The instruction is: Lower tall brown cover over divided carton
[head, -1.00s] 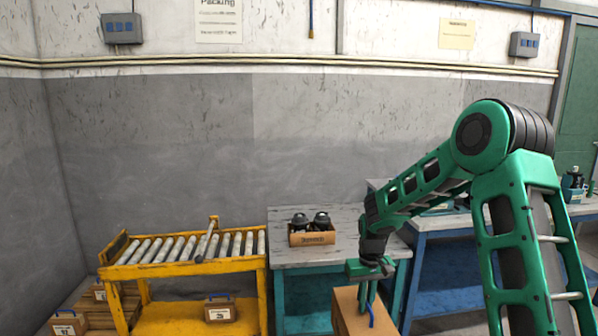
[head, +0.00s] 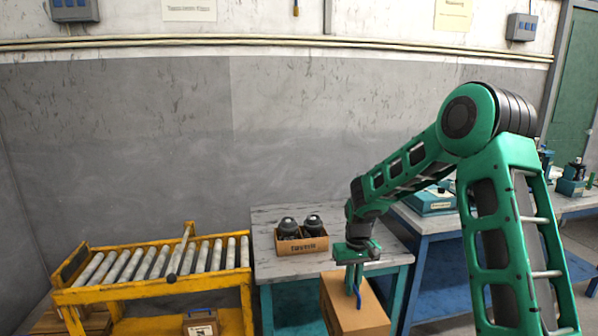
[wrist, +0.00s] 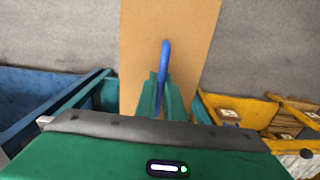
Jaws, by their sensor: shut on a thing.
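The tall brown cover (head: 352,308) hangs from my gripper (head: 355,280), which is shut on the blue handle on its top. It is in front of the table, with its lower part cut off by the picture edge. In the wrist view the cover (wrist: 190,40) and its blue handle (wrist: 164,75) show between my green fingers (wrist: 160,95). The divided carton (head: 303,244) stands on the grey table, behind and left of the cover, with two dark motor-like parts in it. The cover is apart from the carton. The carton's dividers are hard to see.
The grey-topped table (head: 275,265) has bare room around the carton. A yellow roller conveyor (head: 160,285) stands at the left, with a small box (head: 200,324) below. A blue bench (head: 425,228) with a teal case (head: 432,205) is at the right.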

